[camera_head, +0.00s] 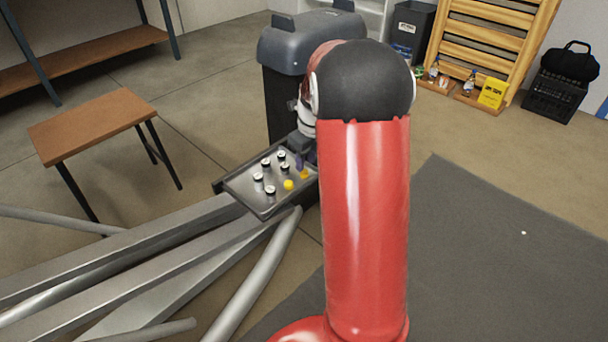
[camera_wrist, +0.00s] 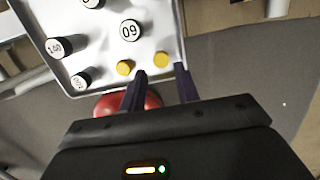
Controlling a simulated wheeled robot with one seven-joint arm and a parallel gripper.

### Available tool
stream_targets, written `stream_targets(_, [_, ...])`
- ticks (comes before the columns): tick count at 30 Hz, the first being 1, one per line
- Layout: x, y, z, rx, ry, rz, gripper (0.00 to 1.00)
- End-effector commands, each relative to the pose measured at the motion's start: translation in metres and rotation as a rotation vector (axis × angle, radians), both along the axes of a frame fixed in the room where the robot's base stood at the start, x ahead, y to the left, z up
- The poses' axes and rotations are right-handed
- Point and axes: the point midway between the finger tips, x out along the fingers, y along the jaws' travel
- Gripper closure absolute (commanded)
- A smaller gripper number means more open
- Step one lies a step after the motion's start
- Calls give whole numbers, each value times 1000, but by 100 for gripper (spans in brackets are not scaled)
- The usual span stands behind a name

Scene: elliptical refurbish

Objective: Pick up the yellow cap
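Two small yellow caps lie on a grey metal tray (camera_head: 240,187). One yellow cap (camera_wrist: 161,59) sits just beyond the gap between my fingertips in the wrist view. The other yellow cap (camera_wrist: 124,67) lies just left of my left finger. In the head view, one cap (camera_head: 289,184) is in the open and the other (camera_head: 304,174) is close to my arm. My gripper (camera_wrist: 160,70) is open, with two dark purple fingers apart and nothing between them. In the head view my gripper (camera_head: 301,160) is over the tray's right side, partly hidden by my arm.
Several black-and-white numbered round pieces (camera_wrist: 131,30) stand on the tray left of and beyond the caps. Metal beams (camera_head: 130,245) lie left of the tray. A large grey bin (camera_head: 290,45) stands behind it, and a wooden stool (camera_head: 92,122) stands to the left.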

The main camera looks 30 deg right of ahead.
Motion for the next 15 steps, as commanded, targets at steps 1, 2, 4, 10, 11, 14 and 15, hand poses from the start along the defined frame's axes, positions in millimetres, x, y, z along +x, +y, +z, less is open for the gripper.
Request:
stream_targets(1, [1,-1,-10,1,4,-2,68])
stream_targets(2, [2,-1,-14,2,5,-2,68])
stream_targets(4, [4,-1,-24,1,3,0,68])
stream_targets(10, [6,0,-37,0,0,1,68])
stream_targets(11, [6,0,-38,0,0,1,68])
stream_targets(14, [6,0,-37,0,0,1,68])
stream_targets(15, [6,0,-37,0,0,1,68])
